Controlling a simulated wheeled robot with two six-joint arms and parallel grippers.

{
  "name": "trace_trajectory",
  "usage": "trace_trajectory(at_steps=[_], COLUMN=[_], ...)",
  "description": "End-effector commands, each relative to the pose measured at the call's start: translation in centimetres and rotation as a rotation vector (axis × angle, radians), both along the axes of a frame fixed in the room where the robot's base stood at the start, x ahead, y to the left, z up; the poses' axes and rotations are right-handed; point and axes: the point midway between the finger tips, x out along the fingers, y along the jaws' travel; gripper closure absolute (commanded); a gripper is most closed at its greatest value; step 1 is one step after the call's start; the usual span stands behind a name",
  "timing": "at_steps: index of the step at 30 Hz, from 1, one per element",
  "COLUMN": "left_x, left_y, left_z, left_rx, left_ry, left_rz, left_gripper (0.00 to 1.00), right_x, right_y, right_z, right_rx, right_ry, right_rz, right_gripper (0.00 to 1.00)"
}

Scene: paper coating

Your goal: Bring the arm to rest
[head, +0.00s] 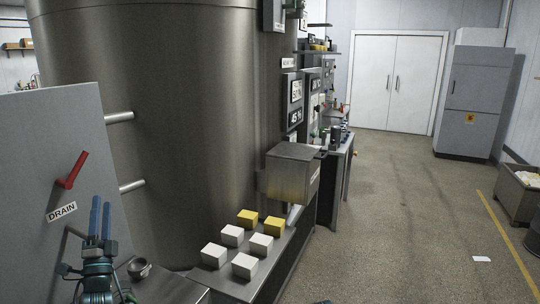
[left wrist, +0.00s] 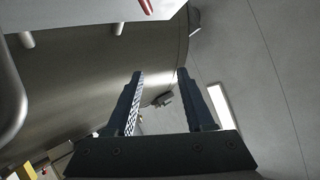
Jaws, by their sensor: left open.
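My left gripper (head: 100,204) is at the lower left of the head view, with its two blue fingers pointing up. It is in front of the grey panel, below the red drain handle (head: 72,170) and just right of the DRAIN label (head: 61,212). In the left wrist view the left gripper (left wrist: 161,75) has its fingers apart with nothing between them.
A large metal tank (head: 170,120) stands behind the gripper. A small metal cup (head: 140,268) is right of it. White blocks (head: 232,235) and yellow blocks (head: 247,218) sit on the bench. Open floor (head: 400,220) lies to the right.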

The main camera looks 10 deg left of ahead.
Motion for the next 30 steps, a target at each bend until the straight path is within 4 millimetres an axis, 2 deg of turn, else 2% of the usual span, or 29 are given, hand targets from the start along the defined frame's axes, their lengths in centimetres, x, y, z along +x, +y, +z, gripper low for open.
trace_trajectory(at_steps=[8,11,14,15,17,18,20,23,26,27,30], left_x=[6.3,9.1,11.7,12.4,13.0,13.1,12.8,11.1,8.0,6.4,1.8], left_y=[-3.3,-6.0,-10.2,-12.2,-15.2,-17.4,-20.8,-26.4,-31.9,-33.9,-38.3], left_z=[-3.8,-6.4,-10.1,-11.8,-14.3,-15.9,-18.3,-22.0,-25.0,-26.0,-27.7], left_rx=[-0.296,-0.456,-0.657,-0.738,-0.854,-0.931,-1.036,-1.201,-1.337,-1.383,-1.469], left_ry=[0.180,0.288,0.434,0.499,0.597,0.665,0.770,0.950,1.131,1.202,1.366], left_rz=[-0.116,-0.168,-0.218,-0.231,-0.243,-0.245,-0.235,-0.193,-0.110,-0.066,0.065], left_gripper=[0.47,0.47,0.47,0.47,0.47,0.47,0.47,0.47,0.47,0.47,0.47], right_x=[0.0,0.0,0.0,0.0,0.0,0.0,0.0,0.0,0.0,0.0,0.0], right_y=[0.0,0.0,0.0,0.0,0.0,0.0,0.0,0.0,0.0,0.0,0.0], right_z=[1.3,2.0,2.9,3.2,3.7,4.0,4.4,5.2,6.0,6.3,7.0], right_rx=[0.000,0.000,0.000,0.000,0.000,0.000,0.000,0.000,0.000,0.000,0.000], right_ry=[0.000,0.000,0.000,0.000,0.000,0.000,0.000,0.000,0.000,0.000,0.000], right_rz=[0.000,0.000,0.000,0.000,0.000,0.000,0.000,0.000,0.000,0.000,0.000], right_gripper=[0.50,0.50,0.50,0.50,0.50,0.50,0.50,0.50,0.50,0.50,0.50])
